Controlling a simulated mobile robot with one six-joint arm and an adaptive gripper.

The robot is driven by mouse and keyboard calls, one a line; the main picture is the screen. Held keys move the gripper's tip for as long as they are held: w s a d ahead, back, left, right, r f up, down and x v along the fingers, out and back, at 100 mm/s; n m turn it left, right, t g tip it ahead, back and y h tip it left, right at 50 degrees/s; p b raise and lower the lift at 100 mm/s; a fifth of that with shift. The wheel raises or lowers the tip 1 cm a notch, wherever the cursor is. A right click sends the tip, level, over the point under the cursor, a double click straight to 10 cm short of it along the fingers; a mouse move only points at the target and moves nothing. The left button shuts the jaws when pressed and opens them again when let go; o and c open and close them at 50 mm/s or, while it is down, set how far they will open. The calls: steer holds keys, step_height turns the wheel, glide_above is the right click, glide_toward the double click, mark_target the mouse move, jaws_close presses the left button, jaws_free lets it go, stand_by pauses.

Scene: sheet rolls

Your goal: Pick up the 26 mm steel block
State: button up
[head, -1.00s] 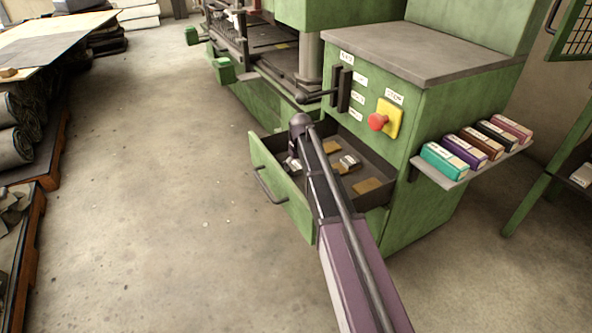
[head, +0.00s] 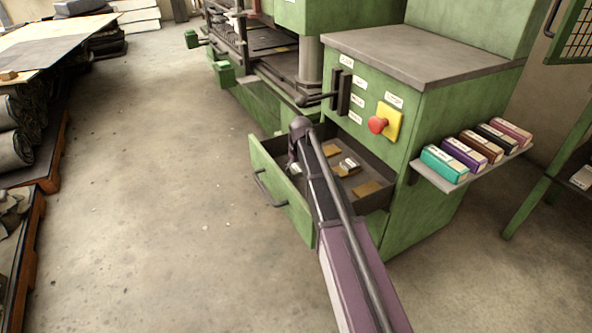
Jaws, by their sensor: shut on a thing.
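The green drawer (head: 283,197) under the machine's cabinet stands open. My arm reaches over it from the lower right. My gripper (head: 294,168) is low inside the drawer's left end, partly hidden by my own arm. It is shut on a small pale grey block, of which only a little shows; I cannot read its size. Another steel block (head: 349,165) with a pale label lies free in the drawer, right of my arm. Its marking is too small to read.
Brown blocks (head: 367,188) lie in the drawer around the free steel block. The drawer walls are close around my gripper. A red button (head: 377,125) and lever (head: 318,99) are on the cabinet front. A side shelf holds several coloured boxes (head: 444,163).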

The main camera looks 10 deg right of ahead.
steer(key=shift+r, duration=0.15)
steer(key=shift+d+r+p, duration=0.1)
steer(key=shift+r+p, duration=0.45)
steer(key=shift+p, duration=0.2)
steer(key=s+d, duration=0.1)
steer(key=d, duration=0.1)
steer(key=s+d, duration=0.1)
steer(key=d, duration=0.1)
steer(key=s+d, duration=0.1)
steer(key=d, duration=0.2)
steer(key=shift+f, duration=0.15)
step_height(320, 180, up, 3)
steer(key=shift+d+f+p, duration=0.1)
steer(key=shift+f+p, duration=0.05)
steer(key=shift+p, duration=1)
step_height(320, 180, up, 11)
steer(key=p, duration=1.1)
